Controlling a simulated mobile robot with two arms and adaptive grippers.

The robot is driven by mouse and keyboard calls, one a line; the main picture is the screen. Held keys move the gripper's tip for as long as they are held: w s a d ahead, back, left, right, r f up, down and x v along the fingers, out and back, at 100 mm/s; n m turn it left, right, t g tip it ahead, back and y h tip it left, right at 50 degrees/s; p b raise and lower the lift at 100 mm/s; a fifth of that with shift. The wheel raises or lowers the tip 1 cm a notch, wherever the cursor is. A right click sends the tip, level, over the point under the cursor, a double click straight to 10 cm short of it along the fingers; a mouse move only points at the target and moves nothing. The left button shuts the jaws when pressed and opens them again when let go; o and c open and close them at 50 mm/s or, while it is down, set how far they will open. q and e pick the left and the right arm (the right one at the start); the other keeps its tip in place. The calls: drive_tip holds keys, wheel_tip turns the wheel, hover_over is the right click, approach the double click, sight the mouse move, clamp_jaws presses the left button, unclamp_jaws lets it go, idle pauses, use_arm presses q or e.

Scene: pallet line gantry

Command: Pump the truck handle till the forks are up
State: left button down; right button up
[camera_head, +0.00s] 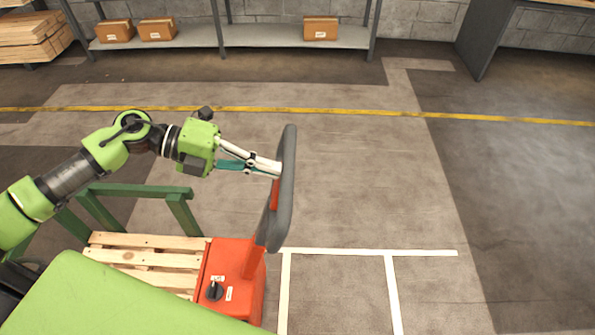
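The orange pallet truck (243,262) stands at the lower middle, with a black knob (214,291) on its top. Its dark grey handle (287,190) rises from an orange stem and is seen nearly edge-on. My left gripper (278,169) reaches in from the left, its white and teal fingers meeting the handle's left edge in this view. The handle hides the fingertips, so I cannot tell whether they are closed on it. The forks are hidden; a wooden pallet (150,243) lies just left of the truck body. My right gripper is not in view.
A green frame (140,190) stands behind the pallet. A grey shelf (240,37) with cardboard boxes (320,28) and a lumber stack (30,38) line the back. A yellow floor line (350,112) crosses the room. The floor right of the handle is clear, with white markings (370,252).

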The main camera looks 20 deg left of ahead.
use_arm(q)
drive_tip(key=p+x, duration=0.1)
drive_tip(key=x, duration=0.5)
drive_tip(key=shift+d+p, duration=0.15)
drive_tip(key=shift+p, duration=0.2)
drive_tip(key=shift+w+f, duration=0.1)
drive_tip(key=x, duration=1.5)
drive_tip(key=shift+f, duration=0.35)
